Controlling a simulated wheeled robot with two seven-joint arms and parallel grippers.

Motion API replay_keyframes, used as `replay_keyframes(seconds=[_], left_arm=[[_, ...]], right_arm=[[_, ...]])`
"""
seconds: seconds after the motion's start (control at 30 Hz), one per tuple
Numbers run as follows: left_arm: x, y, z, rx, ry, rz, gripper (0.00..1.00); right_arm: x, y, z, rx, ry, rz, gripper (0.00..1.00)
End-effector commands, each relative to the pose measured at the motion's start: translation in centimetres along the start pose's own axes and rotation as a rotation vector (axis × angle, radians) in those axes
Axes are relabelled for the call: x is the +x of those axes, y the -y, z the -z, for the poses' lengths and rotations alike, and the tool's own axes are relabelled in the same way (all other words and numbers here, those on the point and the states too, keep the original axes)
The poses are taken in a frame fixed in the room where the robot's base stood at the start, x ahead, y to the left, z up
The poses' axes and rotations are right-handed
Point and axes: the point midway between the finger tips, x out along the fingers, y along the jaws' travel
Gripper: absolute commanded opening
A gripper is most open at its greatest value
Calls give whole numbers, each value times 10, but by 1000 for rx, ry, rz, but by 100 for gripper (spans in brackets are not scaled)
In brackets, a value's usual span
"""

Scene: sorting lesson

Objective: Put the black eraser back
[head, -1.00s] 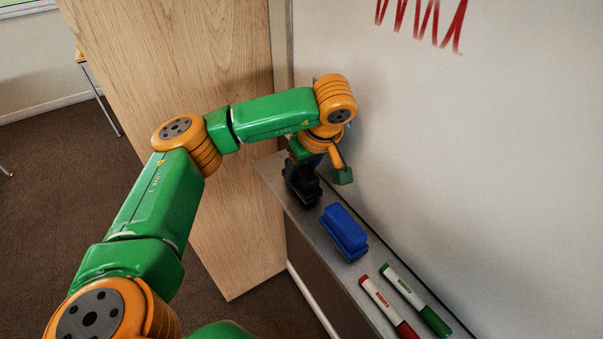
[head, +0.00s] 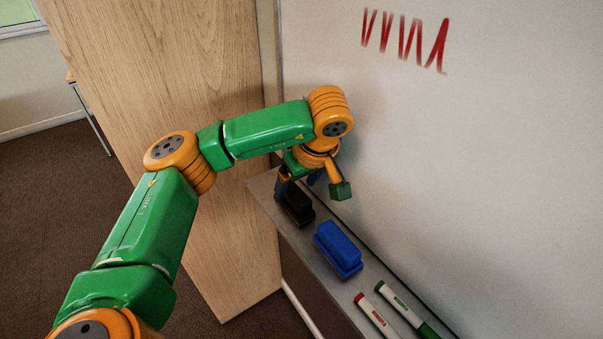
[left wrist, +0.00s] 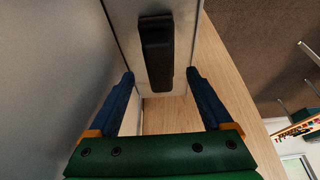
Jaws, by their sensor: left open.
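The black eraser (head: 297,207) lies on the grey tray (head: 266,200) under the whiteboard, near the tray's far end. My left gripper (head: 300,181) is open just above and behind it, with its blue fingers apart. In the left wrist view the black eraser (left wrist: 156,50) lies lengthwise on the tray, in line with the gap between the open fingers (left wrist: 160,75). Nothing is held between them. The head view partly hides the far side of the eraser behind the gripper. My right gripper is not in view.
A blue eraser (head: 337,248) sits on the tray just nearer than the black one. A red marker (head: 374,316) and a green marker (head: 400,304) lie further along. The whiteboard (head: 480,150) rises behind, with red scribbles (head: 405,38). A wooden panel (head: 170,80) stands left of the tray.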

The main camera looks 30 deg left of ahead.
Motion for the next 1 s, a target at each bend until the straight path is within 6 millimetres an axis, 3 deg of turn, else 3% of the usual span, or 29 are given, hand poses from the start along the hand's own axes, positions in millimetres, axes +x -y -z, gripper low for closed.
replay_keyframes(seconds=[0.03, 0.2, 0.4, 1.0], left_arm=[[-16, -1, 2, 0, -4, -6, 84], [-58, -1, 2, 1, -4, -5, 84], [-86, -1, 1, -1, -2, -2, 84], [-90, 0, 0, -1, 0, 1, 84]], right_arm=[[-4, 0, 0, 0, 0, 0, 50], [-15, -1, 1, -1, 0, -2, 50], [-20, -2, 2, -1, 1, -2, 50], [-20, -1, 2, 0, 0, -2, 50]])
